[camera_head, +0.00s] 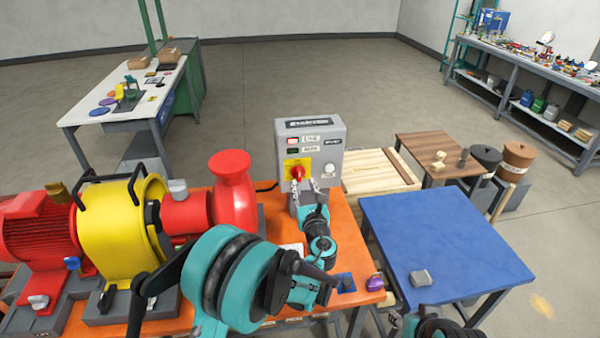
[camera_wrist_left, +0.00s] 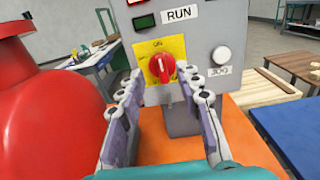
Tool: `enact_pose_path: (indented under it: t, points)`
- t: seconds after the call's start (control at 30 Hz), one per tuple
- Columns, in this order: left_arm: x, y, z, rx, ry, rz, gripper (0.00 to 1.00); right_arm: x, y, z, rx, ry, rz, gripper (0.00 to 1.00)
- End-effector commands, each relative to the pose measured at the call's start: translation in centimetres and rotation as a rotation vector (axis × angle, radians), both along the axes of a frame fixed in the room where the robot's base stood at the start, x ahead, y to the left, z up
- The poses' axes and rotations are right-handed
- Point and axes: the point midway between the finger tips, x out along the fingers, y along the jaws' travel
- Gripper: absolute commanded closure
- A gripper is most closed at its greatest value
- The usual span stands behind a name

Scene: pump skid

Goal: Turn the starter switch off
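The starter box (camera_head: 332,150) is a grey box on the orange bench, with a yellow switch plate and a red rotary knob (camera_head: 298,172). In the left wrist view the red knob (camera_wrist_left: 161,68) stands roughly upright below the word ON, with a pale mark on its face. My left gripper (camera_head: 306,186) is in front of the box. The left wrist view shows its two fingers (camera_wrist_left: 164,98) spread wide and empty, one to each side of the knob's line and short of it.
The jog button (camera_wrist_left: 221,55) is right of the knob. A red pump (camera_head: 228,195) stands close to the left, beside a yellow guard (camera_head: 115,220) and red motor. A blue table (camera_head: 440,235) is to the right, with a small grey block on it.

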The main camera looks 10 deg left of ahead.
Motion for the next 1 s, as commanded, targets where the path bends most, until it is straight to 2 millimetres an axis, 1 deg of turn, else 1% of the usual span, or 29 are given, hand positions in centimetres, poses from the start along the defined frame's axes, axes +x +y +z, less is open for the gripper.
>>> enact_pose_path:
  t: [0.17, 0.3, 0.43, 0.6, 0.83, 0.87, 0.9, 0.97, 1.0]
  points:
    - [2.2, 0.8, -0.1, 0.007, 0.000, 0.002, 0.66, 0.0, 0.0, -0.2, 0.000, 0.000, 0.000, 0.60]
    - [4.5, 1.5, -0.1, 0.005, 0.001, 0.003, 0.66, 0.0, 0.0, -0.5, 0.000, 0.000, 0.000, 0.60]
    - [6.2, 2.1, -0.1, 0.004, 0.000, 0.002, 0.66, 0.0, 0.0, -0.6, 0.000, 0.000, 0.000, 0.60]
    - [7.2, 2.3, 0.0, 0.003, 0.000, 0.001, 0.66, 0.0, 0.0, -0.7, 0.000, 0.000, 0.000, 0.60]
    - [7.3, 2.4, 0.0, 0.002, 0.001, 0.001, 0.66, 0.0, 0.0, -0.7, 0.000, 0.000, 0.000, 0.60]
    - [7.3, 2.4, 0.0, 0.002, 0.001, 0.001, 0.68, 0.0, 0.0, -0.7, 0.000, 0.000, 0.000, 0.60]
    - [7.3, 2.4, 0.0, 0.002, 0.001, 0.001, 0.79, 0.0, 0.0, -0.7, 0.000, 0.000, 0.000, 0.60]
    - [7.2, 2.4, 0.0, 0.002, 0.001, 0.001, 0.95, 0.0, 0.0, -0.7, 0.000, 0.000, 0.000, 0.60]
    - [7.2, 2.4, 0.0, 0.002, 0.001, 0.001, 1.00, 0.0, 0.0, -0.7, 0.000, 0.000, 0.000, 0.60]
